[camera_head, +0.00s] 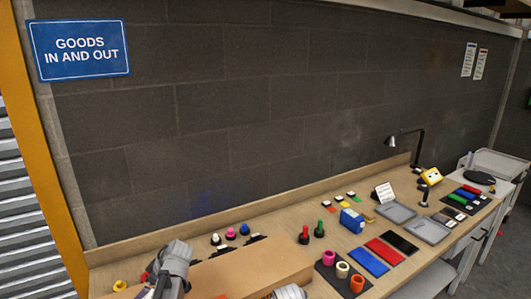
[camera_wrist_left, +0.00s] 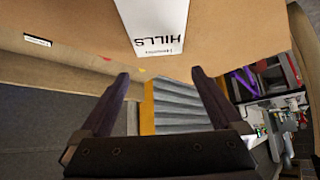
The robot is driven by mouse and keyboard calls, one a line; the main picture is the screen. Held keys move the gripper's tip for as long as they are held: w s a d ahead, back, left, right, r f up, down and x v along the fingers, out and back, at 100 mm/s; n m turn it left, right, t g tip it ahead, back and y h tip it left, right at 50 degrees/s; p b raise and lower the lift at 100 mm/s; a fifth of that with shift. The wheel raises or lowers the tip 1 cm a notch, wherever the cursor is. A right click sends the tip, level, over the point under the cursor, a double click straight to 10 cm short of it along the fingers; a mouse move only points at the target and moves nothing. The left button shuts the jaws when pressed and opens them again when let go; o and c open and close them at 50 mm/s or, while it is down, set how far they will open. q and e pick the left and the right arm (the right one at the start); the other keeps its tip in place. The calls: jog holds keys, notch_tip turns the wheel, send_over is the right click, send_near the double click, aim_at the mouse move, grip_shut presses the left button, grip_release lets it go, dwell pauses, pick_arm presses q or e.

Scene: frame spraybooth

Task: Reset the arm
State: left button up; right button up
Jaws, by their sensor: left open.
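My left gripper (camera_wrist_left: 158,78) shows in the left wrist view with its two dark fingers spread wide and nothing between them. Beyond the fingertips is a tan surface with a white label (camera_wrist_left: 157,25) reading "HILLS" upside down. In the head view a grey part of my left arm (camera_head: 172,263) shows at the lower left, over the bench; its fingertips cannot be made out there. A light part at the bottom edge may be my right arm; my right gripper is not in view.
A long wooden bench (camera_head: 215,229) runs along a dark block wall. A tan box (camera_head: 250,268) lies beside my left arm. Red and green pegs, colored rings on a black mat, flat colored plates, grey trays (camera_head: 428,230) and a black lamp (camera_head: 418,147) stand to the right.

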aim_at(147, 297)
pick_arm(q)
jog(key=b+x, duration=0.2)
jog(key=x, duration=0.2)
jog(key=shift+f, duration=0.2)
jog(key=shift+r+p, duration=0.45)
jog(key=shift+r, duration=0.25)
jog(key=shift+d+r, duration=0.1)
jog(key=shift+r, duration=0.2)
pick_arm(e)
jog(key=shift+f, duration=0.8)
pick_arm(q)
jog(key=shift+f, duration=0.15)
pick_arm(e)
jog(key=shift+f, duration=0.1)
